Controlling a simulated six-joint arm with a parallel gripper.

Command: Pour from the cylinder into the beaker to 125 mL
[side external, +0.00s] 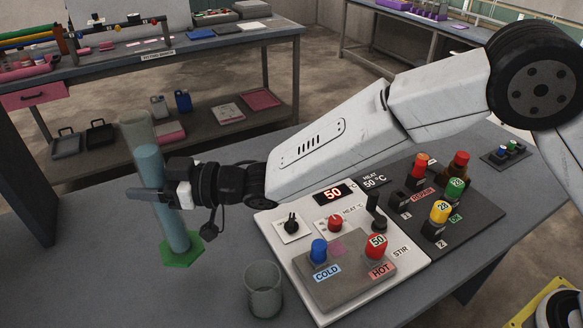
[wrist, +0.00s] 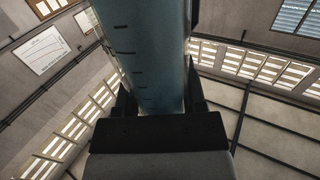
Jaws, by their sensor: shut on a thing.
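The cylinder (side external: 170,205) is tall and clear, with blue liquid inside and a green foot. It is close to upright with a slight lean, and I cannot tell whether its foot touches the table. My gripper (side external: 160,193) is shut on it at mid-height. In the wrist view the cylinder (wrist: 150,60) rises between the fingers, with dark graduation marks and blue liquid; its top is out of frame. The beaker (side external: 263,290) is a clear glass on the table, right of the cylinder and nearer the camera. It looks empty.
A white hotplate panel (side external: 270,222) with knobs and coloured vials is just right of the beaker. A dark rack (side external: 470,215) with several coloured-capped vials lies farther right. The grey table (side external: 110,270) is clear at the front left. A loaded bench (side external: 215,45) stands behind.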

